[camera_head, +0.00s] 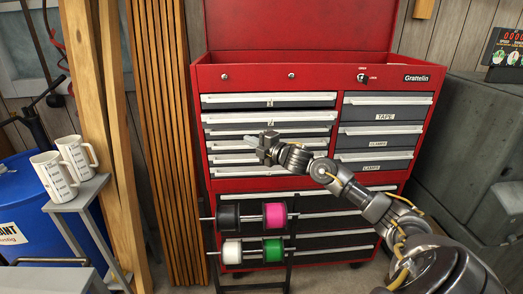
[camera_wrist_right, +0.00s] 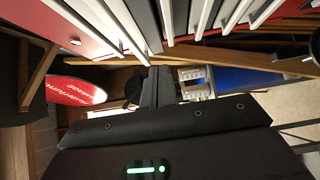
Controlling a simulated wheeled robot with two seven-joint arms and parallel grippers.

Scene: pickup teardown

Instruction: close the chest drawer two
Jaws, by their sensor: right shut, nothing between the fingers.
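The red tool chest (camera_head: 370,73) stands ahead, with a left column of grey drawers with pale handles. Chest drawer two (camera_head: 225,122), labelled 2, is second from the top in that column. Its front looks slightly forward of its neighbours, so it seems a little open. My right gripper (camera_head: 262,143) is shut and empty, in front of the left column just below drawer two's handle. I cannot tell whether it touches a drawer. In the right wrist view its closed fingers (camera_wrist_right: 158,82) point towards the background, with pale drawer handles above them. My left gripper is out of view.
A rack of spools, including a pink spool (camera_head: 275,215) and a green spool (camera_head: 273,249), stands before the lower drawers. Two white mugs (camera_head: 76,157) stand on a small grey table (camera_head: 75,195) at left. A grey cabinet (camera_head: 470,130) bounds the right.

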